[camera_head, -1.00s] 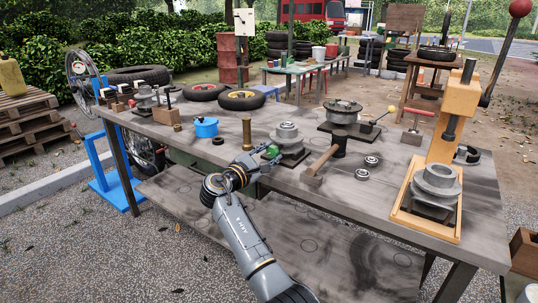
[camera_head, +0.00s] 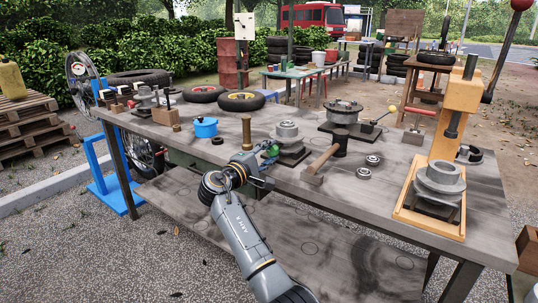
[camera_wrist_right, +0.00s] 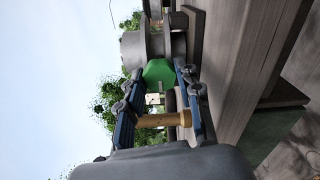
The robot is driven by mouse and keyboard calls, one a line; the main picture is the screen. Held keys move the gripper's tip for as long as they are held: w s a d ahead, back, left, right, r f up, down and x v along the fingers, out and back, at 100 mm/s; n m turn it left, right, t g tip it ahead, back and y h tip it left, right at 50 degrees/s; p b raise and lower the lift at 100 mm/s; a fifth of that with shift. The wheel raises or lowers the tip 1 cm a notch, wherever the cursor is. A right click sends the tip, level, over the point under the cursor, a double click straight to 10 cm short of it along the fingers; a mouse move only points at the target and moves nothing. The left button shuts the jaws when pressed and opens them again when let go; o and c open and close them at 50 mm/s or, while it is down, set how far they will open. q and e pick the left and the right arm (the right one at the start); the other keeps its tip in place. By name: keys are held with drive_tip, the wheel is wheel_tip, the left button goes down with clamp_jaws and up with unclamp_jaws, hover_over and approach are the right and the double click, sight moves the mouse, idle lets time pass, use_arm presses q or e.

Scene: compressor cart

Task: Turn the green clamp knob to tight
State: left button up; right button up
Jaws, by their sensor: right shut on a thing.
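The green clamp knob (camera_head: 272,150) sits at the front of a grey stepped fixture (camera_head: 287,133) on the workbench, near its front edge. My right gripper (camera_head: 266,159) reaches up to it from the front of the bench and is shut on it. In the right wrist view the green knob (camera_wrist_right: 158,72) lies between the blue fingers of the right gripper (camera_wrist_right: 160,80), with the grey fixture just beyond it. The fingers hide part of the knob, and I cannot read its turn angle. My left gripper is not in view.
A brass cylinder (camera_head: 246,131) stands left of the fixture, and a blue pot (camera_head: 205,127) further left. A wooden-handled mallet (camera_head: 322,162) and bearing rings (camera_head: 363,173) lie to the right. An orange press (camera_head: 458,115) stands at the right end.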

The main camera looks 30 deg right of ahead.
drive_tip(key=shift+f, duration=0.1)
idle(0.3)
drive_tip(key=o, duration=1.2)
drive_tip(key=shift+c, duration=0.2)
drive_tip(key=v, duration=1.2)
